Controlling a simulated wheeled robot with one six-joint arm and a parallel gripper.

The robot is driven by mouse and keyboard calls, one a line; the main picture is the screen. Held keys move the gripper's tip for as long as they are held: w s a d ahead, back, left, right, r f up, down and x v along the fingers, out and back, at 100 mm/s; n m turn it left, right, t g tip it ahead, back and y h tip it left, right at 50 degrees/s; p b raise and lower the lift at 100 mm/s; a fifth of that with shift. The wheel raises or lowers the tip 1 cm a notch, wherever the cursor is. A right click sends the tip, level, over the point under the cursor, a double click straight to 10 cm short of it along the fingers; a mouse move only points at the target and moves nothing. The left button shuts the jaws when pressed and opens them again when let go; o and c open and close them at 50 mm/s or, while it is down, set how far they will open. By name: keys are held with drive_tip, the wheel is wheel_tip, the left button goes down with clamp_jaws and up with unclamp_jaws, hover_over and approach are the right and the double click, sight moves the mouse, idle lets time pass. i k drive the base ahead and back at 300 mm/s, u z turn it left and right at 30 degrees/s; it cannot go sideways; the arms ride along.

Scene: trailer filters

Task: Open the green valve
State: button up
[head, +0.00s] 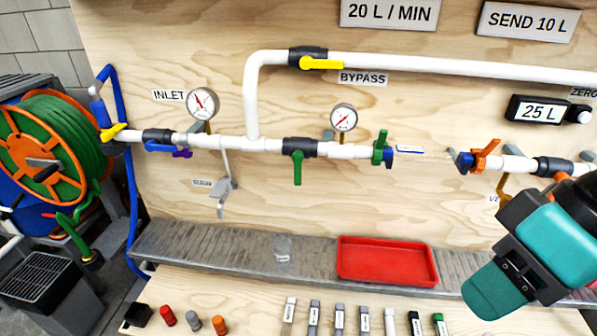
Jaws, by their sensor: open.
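The green valve (299,149) is a dark body on the white horizontal pipe, right of the bypass branch. Its green lever (297,168) hangs straight down, across the pipe. A second green handle (380,146) stands upright on a green and blue coupling at the pipe's open end. Part of my teal and black arm shows at the lower right, well away from the green valve. My gripper's fingers are not in view.
Two gauges (203,103) sit above the pipe. A yellow-levered bypass valve (321,64) is above. An orange-handled coupling (484,156) faces a gap in the pipe. A red tray (386,280) and glass jar (282,249) stand on the grey ledge. A hose reel (25,170) is left.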

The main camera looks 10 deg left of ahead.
sight(297, 158)
drive_tip(key=z, duration=1.35)
drive_tip(key=k, duration=1.1)
drive_tip(key=u, duration=1.9)
drive_tip(key=i, duration=0.8)
